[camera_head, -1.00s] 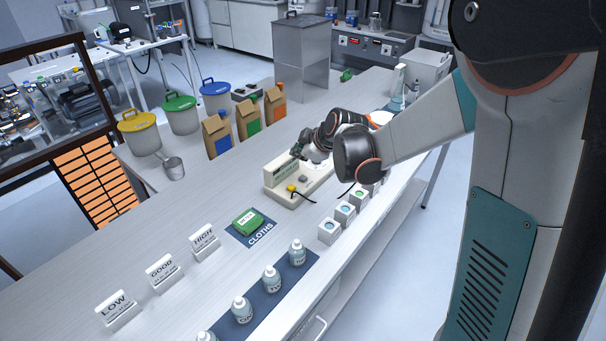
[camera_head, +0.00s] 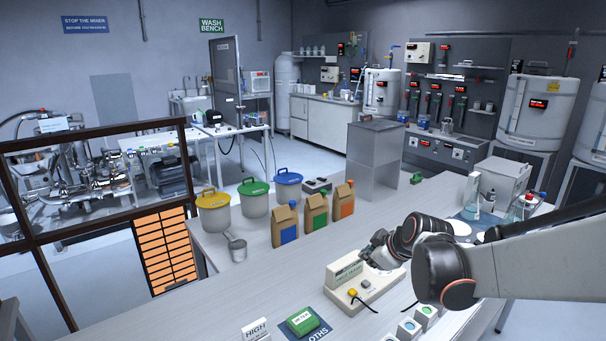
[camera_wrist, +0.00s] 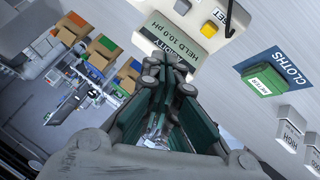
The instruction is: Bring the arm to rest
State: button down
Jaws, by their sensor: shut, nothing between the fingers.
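My gripper (camera_head: 368,250) is over the bench beside the cream meter (camera_head: 346,272), at the meter's upper right in the head view. In the wrist view my gripper (camera_wrist: 168,95) has its green-padded fingers together with nothing between them. The meter's display (camera_wrist: 172,38) reads "HELD 10.0 pH" there, with a yellow button (camera_wrist: 209,29) beside it. Whether the fingertips touch the meter I cannot tell. My arm reaches in from the right of the head view, bent over the bench.
Three paper bags (camera_head: 316,212) and lidded buckets (camera_head: 255,197) stand left of the arm. A steel hopper (camera_head: 374,155) stands behind. Bench (camera_head: 225,300) at front left is bare.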

jog(key=s+r+m+h, duration=0.1)
jog(key=s+m, duration=0.4)
jog(key=s, duration=0.9)
jog(key=s+d+r+m+g+h, duration=0.1)
jog(key=s+r+m, duration=0.2)
jog(key=s, duration=1.1)
jog(key=shift+s+m, duration=0.4)
jog(key=shift+m, duration=0.9)
jog(key=shift+s, duration=0.1)
